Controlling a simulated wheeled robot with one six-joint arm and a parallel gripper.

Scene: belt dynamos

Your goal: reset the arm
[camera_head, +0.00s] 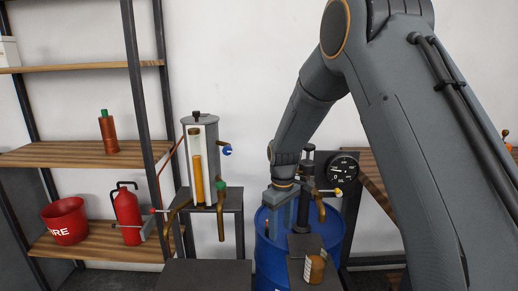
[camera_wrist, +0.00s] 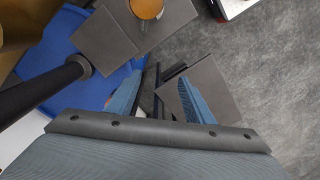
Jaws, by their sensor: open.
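My arm comes in from the upper right in the head view and bends down to my gripper (camera_head: 285,222). My gripper points down over the blue drum (camera_head: 270,262), beside a dark upright post. In the wrist view, the two blue-grey fingers of my gripper (camera_wrist: 158,95) stand apart with nothing held between them. The blue drum (camera_wrist: 62,52) shows at the upper left there. Part of the drum's top is hidden by my gripper and by dark plates.
A small orange-brown jar (camera_head: 315,268) stands on a dark plate by the drum. A gauge (camera_head: 343,168) is behind. Left are a glass-fronted tank (camera_head: 202,155), a red extinguisher (camera_head: 127,212), a fire bucket (camera_head: 66,221) and a shelf rack (camera_head: 75,155). Grey floor (camera_wrist: 260,70) is clear.

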